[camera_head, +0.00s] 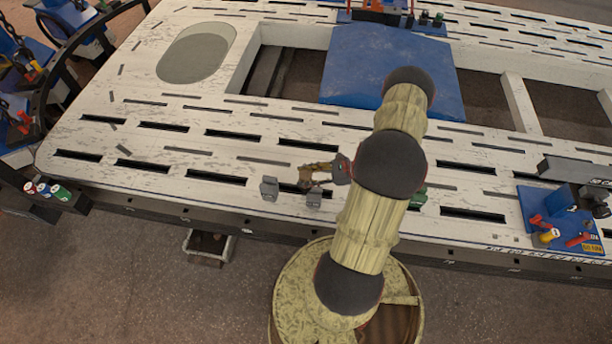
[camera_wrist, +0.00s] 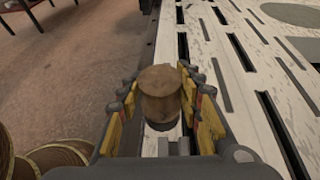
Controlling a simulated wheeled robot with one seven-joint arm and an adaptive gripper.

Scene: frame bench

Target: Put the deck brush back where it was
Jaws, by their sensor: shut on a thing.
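In the wrist view a brown wooden cylinder (camera_wrist: 160,92), which I take for part of the deck brush, stands between the yellow-padded fingers of my gripper (camera_wrist: 158,100). The gripper is shut on it. Only its round end and near side show. In the head view, part of my gripper (camera_head: 341,169) shows beside my arm, low over the front edge of the white slotted bench (camera_head: 225,170). A brownish shape (camera_head: 318,173) is at its left. My arm hides much of this area, and the rest of the brush cannot be made out.
Two small grey blocks (camera_head: 270,188) (camera_head: 314,197) stand at the bench's front edge, close to the gripper. A blue plate (camera_head: 385,65) lies behind. A blue tool board (camera_head: 550,222) is at the right, and spray cans (camera_head: 45,190) hang at the left. A bin (camera_head: 208,246) stands below.

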